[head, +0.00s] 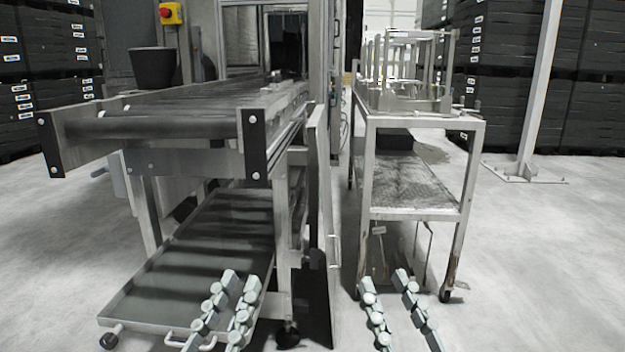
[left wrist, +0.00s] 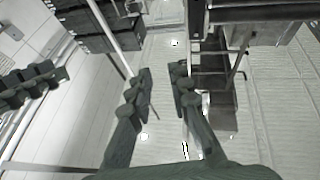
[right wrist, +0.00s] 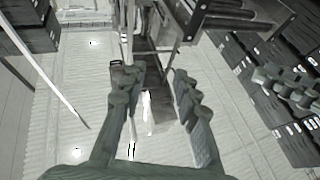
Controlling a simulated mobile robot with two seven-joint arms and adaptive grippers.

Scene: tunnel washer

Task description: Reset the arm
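My left gripper (head: 241,284) is low in the head view, in front of the roller conveyor's lower tray. Its two fingers stand apart with nothing between them. The left wrist view shows the same fingers (left wrist: 160,78) parted over bare floor and machine parts. My right gripper (head: 383,282) is low in the head view, in front of the metal cart. Its fingers are also apart and empty. The right wrist view shows them (right wrist: 157,77) parted, with no object held. Neither gripper visibly touches anything.
A roller conveyor (head: 160,104) stands at left over a lower tray (head: 140,305). A wheeled metal cart (head: 415,213) with shelves stands right of centre. A black bucket (head: 153,68) stands behind the conveyor. Stacked dark crates (head: 50,40) line the back. The right floor (head: 550,260) is clear.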

